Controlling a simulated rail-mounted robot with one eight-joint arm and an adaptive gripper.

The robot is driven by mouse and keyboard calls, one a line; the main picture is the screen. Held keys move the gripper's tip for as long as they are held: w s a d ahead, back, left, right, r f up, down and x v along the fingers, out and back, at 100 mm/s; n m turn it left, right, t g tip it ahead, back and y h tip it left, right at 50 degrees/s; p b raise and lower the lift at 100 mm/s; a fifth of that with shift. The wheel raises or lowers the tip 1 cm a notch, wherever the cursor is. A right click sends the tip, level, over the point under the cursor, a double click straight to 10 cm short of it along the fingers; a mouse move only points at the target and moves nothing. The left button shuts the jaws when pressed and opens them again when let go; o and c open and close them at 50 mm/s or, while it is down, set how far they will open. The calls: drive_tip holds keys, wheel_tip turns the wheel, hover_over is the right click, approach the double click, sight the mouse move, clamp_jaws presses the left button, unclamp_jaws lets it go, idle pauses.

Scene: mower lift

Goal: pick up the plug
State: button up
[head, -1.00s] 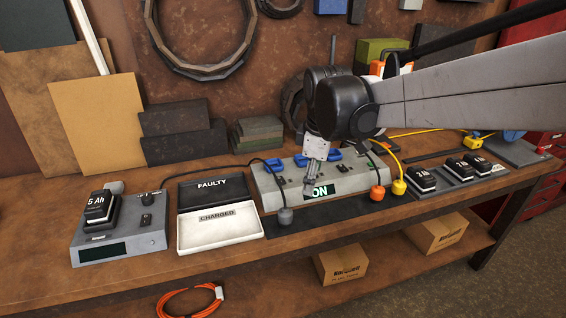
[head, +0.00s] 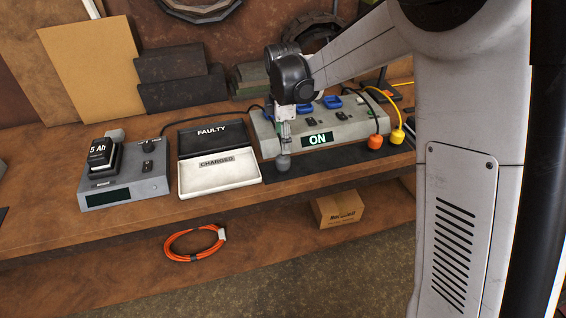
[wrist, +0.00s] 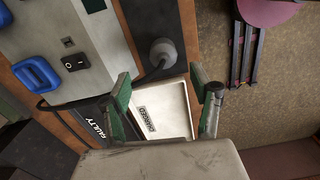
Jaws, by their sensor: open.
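A round grey plug (head: 283,162) is at the front of the grey power strip (head: 265,143), on the dark mat. It also shows in the wrist view (wrist: 163,52), slightly beyond the gap between the fingertips. My gripper (head: 284,145) points down right above this plug and overlaps it in the head view; whether they touch I cannot tell. In the wrist view my gripper (wrist: 167,88) has its green-padded fingers spread, with nothing between them. An orange plug (head: 375,141) and a yellow plug (head: 397,136) are further right by the strip.
The tray marked FAULTY and CHARGED (head: 220,193) stands left of the strip, with a charger (head: 125,185) left of it. Blue sockets (wrist: 37,74) and a black switch (wrist: 75,62) are on the strip. A cardboard box (head: 338,208) and orange cable (head: 190,245) lie on the lower shelf.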

sight(283, 158)
drive_tip(key=shift+s+f+p, duration=0.15)
drive_tip(key=shift+f, duration=1.85)
drive_tip(key=shift+s+f+p, duration=0.1)
drive_tip(key=shift+f+p, duration=0.05)
drive_tip(key=shift+f, duration=1.85)
drive_tip(key=c, duration=1.3)
